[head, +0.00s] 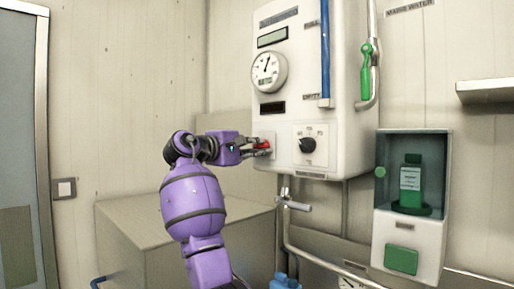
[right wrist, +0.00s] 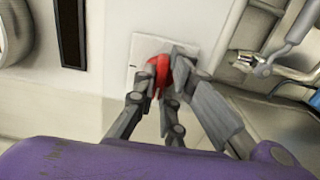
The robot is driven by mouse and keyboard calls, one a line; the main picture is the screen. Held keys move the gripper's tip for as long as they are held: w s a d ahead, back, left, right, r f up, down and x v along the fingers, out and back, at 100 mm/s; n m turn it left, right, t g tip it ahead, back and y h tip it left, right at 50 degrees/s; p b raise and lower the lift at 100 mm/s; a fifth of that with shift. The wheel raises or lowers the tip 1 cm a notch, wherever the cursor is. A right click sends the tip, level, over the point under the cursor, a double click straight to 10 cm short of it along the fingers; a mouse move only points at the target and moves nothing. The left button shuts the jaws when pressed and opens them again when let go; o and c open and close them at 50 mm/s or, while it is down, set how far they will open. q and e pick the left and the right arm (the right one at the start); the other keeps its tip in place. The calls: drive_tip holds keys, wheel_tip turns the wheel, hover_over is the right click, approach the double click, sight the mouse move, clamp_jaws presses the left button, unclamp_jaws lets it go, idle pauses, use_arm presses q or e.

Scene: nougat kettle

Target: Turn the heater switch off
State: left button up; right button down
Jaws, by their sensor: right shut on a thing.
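The heater switch (head: 263,144) is a small red part on a pale plate at the lower left of the white heater's front (head: 296,60). In the right wrist view the red switch (right wrist: 158,72) stands out from its white square plate (right wrist: 146,48). My right gripper (head: 259,150) reaches the switch from the left. Its grey fingers are closed around the red switch in the right wrist view (right wrist: 166,80), hiding part of it. My left gripper is in neither view.
A dial knob (head: 308,145) sits right of the switch. Pipes and a tap (head: 292,205) hang below the heater. A glass-fronted box with a green bottle (head: 411,185) is at the right. A large grey box (head: 150,225) stands below my right arm.

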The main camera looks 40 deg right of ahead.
drive_tip(key=c, duration=1.8)
unclamp_jaws()
drive_tip(key=shift+a, duration=0.1)
drive_tip(key=a, duration=0.8)
drive_tip(key=s+a, duration=0.1)
drive_tip(key=a, duration=0.3)
